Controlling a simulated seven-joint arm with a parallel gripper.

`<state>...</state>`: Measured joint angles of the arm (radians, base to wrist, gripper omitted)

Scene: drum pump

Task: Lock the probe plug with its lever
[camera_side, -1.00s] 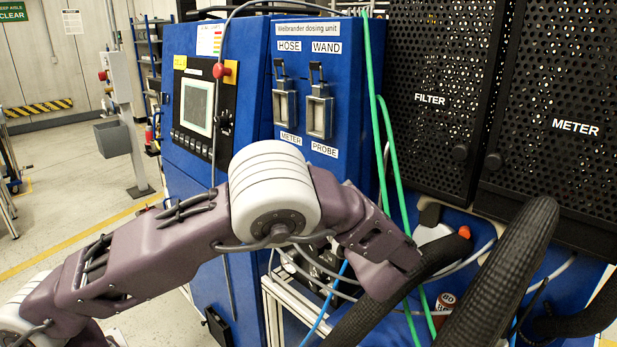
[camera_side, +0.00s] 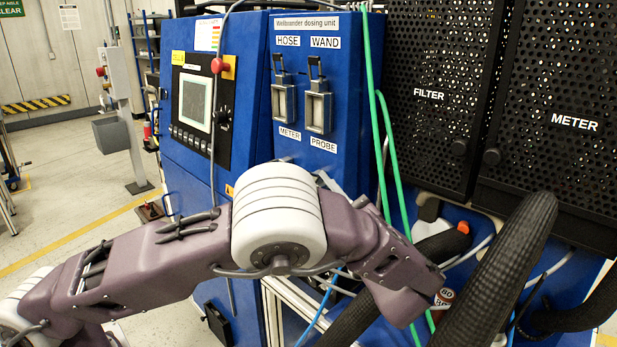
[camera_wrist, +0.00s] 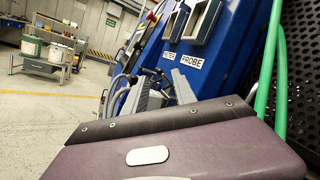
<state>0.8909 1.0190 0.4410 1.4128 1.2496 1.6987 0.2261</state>
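The blue dosing unit carries two grey framed sockets side by side, each with a dark lever standing up at its top. The right socket (camera_side: 318,112), with its lever (camera_side: 315,68), sits between the WAND and PROBE labels. In the wrist view, the PROBE label (camera_wrist: 191,62) is below a socket (camera_wrist: 203,20) cut by the top edge. I cannot make out a separate probe plug. My gripper (camera_wrist: 163,90) shows as two grey fingers apart, with no held thing visible between them. It is below the sockets.
A thick black ribbed hose (camera_side: 505,265) crosses in front of the unit near my wrist. Green hoses (camera_side: 392,180) hang right of the sockets. Black perforated panels (camera_side: 430,60) stand at the right. A screen (camera_side: 195,101) is left of the sockets. Open floor lies at the left.

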